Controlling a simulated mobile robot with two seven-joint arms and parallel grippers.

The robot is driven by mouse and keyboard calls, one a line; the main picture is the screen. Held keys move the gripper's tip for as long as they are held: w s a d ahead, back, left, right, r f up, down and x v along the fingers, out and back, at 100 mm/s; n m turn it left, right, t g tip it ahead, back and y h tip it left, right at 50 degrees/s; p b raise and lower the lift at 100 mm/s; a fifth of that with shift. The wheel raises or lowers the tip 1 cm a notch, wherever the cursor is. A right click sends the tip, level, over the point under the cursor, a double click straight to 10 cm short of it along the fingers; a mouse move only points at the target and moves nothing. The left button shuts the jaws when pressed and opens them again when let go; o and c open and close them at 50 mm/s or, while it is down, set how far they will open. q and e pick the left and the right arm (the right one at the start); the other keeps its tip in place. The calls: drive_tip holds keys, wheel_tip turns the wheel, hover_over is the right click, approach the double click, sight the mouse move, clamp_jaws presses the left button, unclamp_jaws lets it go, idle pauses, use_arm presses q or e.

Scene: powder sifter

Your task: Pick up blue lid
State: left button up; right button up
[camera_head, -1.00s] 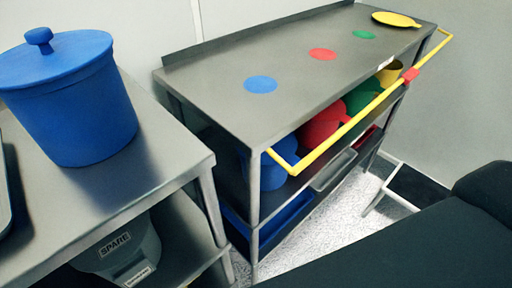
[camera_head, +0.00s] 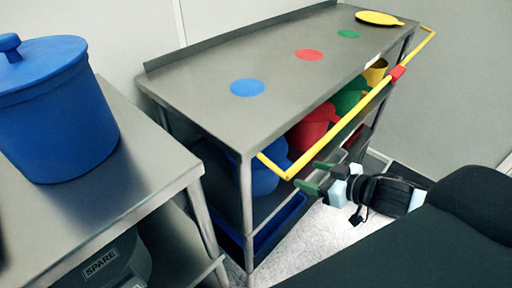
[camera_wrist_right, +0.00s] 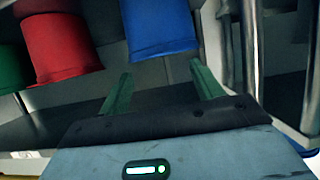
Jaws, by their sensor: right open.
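A blue lid (camera_head: 50,62) with a round knob sits on a large blue bin (camera_head: 62,125) at the left of the head view, on the left steel table. My right gripper (camera_head: 312,178) is open and empty beside the front of the other steel table, near the yellow rail. In the right wrist view my right gripper (camera_wrist_right: 160,88) has its two green fingers spread, with a blue container (camera_wrist_right: 158,30) beyond them and nothing between them. Another blue container (camera_head: 262,178) stands on the shelf under the steel table in the head view. My left gripper is not in view.
The steel table (camera_head: 200,90) has blue, red and green discs and a yellow lid (camera_head: 380,18) on top. A yellow rail (camera_head: 345,122) runs along its front. Red (camera_head: 312,130) and green (camera_head: 348,96) containers stand below. A grey SPARE bin (camera_head: 110,265) is under the left table.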

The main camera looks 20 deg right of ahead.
sight(283, 163)
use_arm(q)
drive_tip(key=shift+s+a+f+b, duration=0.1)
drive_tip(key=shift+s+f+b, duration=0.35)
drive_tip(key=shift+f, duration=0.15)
use_arm(e)
drive_tip(key=shift+w+a+f, duration=0.1)
drive_tip(key=shift+w+a, duration=0.15)
drive_tip(key=shift+w, duration=0.4)
drive_tip(key=shift+w+a+f, duration=0.1)
drive_tip(key=shift+w+a, duration=0.1)
drive_tip(key=shift+w, duration=0.4)
drive_tip(key=shift+w, duration=0.1)
drive_tip(key=shift+x, duration=2.5)
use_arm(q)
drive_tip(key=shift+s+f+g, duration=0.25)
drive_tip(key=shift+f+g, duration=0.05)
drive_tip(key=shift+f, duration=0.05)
use_arm(e)
drive_tip(key=shift+r, duration=0.15)
